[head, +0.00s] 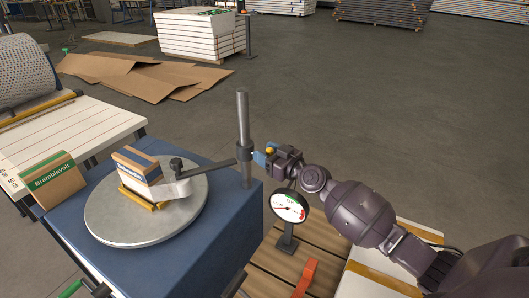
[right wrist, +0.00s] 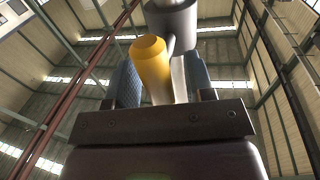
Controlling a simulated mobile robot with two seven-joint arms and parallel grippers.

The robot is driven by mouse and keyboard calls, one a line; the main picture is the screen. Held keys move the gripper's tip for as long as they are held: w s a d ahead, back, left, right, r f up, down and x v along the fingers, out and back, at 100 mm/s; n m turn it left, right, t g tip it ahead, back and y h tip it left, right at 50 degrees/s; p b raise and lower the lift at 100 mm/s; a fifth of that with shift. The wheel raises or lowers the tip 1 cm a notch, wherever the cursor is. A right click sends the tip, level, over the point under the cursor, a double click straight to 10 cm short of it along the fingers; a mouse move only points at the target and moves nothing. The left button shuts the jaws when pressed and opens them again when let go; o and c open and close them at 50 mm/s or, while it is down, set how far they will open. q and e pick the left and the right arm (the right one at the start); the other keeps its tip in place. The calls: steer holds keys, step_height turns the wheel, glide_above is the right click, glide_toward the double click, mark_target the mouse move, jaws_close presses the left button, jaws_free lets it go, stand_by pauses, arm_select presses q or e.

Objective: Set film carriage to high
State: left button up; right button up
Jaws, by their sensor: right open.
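The film carriage (head: 244,150) is a dark collar on an upright steel post (head: 242,108) at the back corner of a blue cabinet (head: 225,205). It sits roughly midway up the visible post. An arm reaches left from it over a round grey turntable (head: 120,228). A yellow knob (right wrist: 150,62) sticks out from the collar (right wrist: 172,20). My right gripper (head: 268,155) is at the collar's right side, its blue fingers open. In the right wrist view, the fingers (right wrist: 158,82) stand on both sides of the knob, with visible gaps. My left gripper is out of view.
Another carton (head: 52,178) stands on the cabinet's left edge. A round dial gauge (head: 289,206) stands beneath my right arm. An orange-red strap-like piece (head: 305,278) lies on wooden slats. Open floor lies behind the post.

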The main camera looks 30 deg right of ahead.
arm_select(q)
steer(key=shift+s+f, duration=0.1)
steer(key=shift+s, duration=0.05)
arm_select(e)
steer(key=shift+w+a, duration=0.15)
steer(key=shift+w, duration=0.25)
